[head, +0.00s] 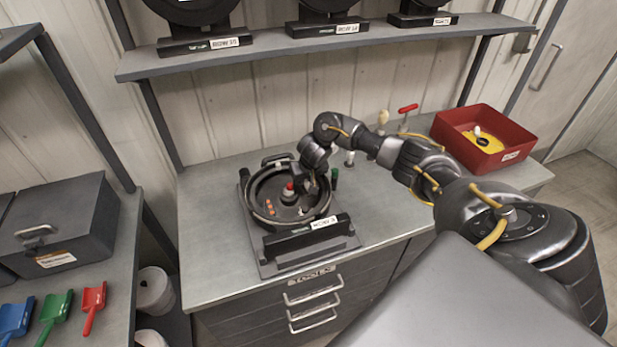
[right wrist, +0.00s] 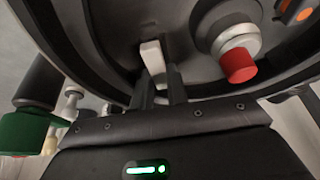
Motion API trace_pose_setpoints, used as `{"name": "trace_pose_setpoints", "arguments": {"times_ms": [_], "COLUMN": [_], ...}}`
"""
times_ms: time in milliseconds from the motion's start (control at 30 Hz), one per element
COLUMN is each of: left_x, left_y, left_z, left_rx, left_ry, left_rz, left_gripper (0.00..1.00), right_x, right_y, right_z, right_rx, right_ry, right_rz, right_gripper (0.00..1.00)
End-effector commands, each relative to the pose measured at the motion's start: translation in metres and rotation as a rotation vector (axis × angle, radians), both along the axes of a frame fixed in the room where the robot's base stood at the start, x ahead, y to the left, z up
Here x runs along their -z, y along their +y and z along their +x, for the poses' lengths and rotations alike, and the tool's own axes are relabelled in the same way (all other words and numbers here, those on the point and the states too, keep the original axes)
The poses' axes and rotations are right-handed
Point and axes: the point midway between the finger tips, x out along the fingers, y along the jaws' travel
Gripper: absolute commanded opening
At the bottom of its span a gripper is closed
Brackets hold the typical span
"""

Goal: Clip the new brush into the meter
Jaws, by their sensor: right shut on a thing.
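The seed meter (head: 256,216), a round black housing with an open bowl, sits on a dark base on the grey bench. A red-tipped hub rises in its middle; the red tip also shows in the right wrist view (right wrist: 240,66). My right gripper (right wrist: 162,84) reaches into the bowl's right side, between hub and rim. It is shut on a small pale piece (right wrist: 152,58), which looks like the brush. The brush's lower end and any clip seat are hidden, so I cannot tell whether it touches the meter. My left gripper is out of view.
A green-topped post (head: 334,177) and a pale-knobbed post (head: 350,158) stand close right of the meter. A red-handled tool (head: 408,108) and a red bin (head: 515,135) with yellow contents are farther right. A shelf (head: 300,52) hangs behind. The bench's left front is clear.

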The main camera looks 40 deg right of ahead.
Motion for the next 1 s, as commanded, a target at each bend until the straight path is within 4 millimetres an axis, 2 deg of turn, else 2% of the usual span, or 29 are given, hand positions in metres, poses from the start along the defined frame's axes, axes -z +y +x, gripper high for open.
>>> {"name": "trace_pose_setpoints", "arguments": {"times_ms": [1000], "left_x": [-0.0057], "left_y": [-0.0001], "left_z": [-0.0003], "left_rx": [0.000], "left_ry": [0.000], "left_rz": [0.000], "left_gripper": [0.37], "right_x": [0.0058], "right_y": [0.0005], "right_z": [0.0004], "right_rx": [0.000], "right_ry": [0.000], "right_rz": [0.000], "right_gripper": [0.00]}}
